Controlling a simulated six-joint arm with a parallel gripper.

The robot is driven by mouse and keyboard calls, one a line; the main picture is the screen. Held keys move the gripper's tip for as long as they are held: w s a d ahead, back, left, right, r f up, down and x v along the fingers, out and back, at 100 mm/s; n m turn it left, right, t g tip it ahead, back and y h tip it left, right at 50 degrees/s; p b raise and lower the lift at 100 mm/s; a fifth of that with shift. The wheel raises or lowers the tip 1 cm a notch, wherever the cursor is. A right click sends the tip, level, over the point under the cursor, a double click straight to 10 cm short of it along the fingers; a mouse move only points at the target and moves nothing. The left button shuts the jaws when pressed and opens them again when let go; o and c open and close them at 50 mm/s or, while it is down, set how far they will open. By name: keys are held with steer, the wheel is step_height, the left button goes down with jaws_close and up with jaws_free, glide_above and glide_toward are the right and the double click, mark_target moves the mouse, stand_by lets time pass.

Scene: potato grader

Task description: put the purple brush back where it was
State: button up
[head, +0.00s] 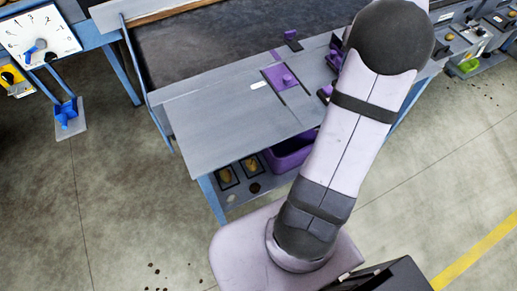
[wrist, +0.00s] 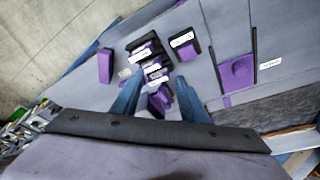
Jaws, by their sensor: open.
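My gripper (wrist: 159,77) is open in the wrist view, its two blue fingers pointing at a cluster of purple and black pieces on the grey bench top (head: 215,128). A purple piece (wrist: 160,100) shows between the fingers, and I see no finger closed on it. Which piece is the purple brush I cannot tell; the pieces are small and blurred. In the head view my arm hides the gripper and most of this cluster.
A purple plate with a round knob (head: 283,77) lies between dark rails; it also shows in the wrist view (wrist: 238,72). Black-edged purple holders (wrist: 185,45) stand near the fingers. A purple bin (head: 290,155) sits on the lower shelf. The bench's left front is bare.

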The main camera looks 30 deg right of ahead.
steer(key=w+a+f+n+y, duration=0.1)
steer(key=w+a+f+n, duration=0.15)
steer(key=a, duration=1.25)
steer(key=s+a+n, duration=0.1)
steer(key=a, duration=0.4)
steer(key=s+a+f+g, duration=0.1)
steer(key=s+a, duration=0.1)
steer(key=a, duration=0.4)
steer(key=s+a+f+n+y, duration=0.1)
steer(key=s+a, duration=0.1)
steer(key=a, duration=0.3)
steer(key=shift+s+a+f+n+g, duration=0.1)
steer(key=shift+a+f+n+g, duration=0.05)
steer(key=shift+a+n+g, duration=0.2)
steer(key=s+a+f+n+g, duration=0.1)
steer(key=s+a+f+n, duration=0.1)
steer(key=s+a, duration=0.5)
steer(key=shift+s+a+f, duration=0.15)
steer(key=shift+s+f, duration=0.25)
steer(key=shift+s, duration=0.3)
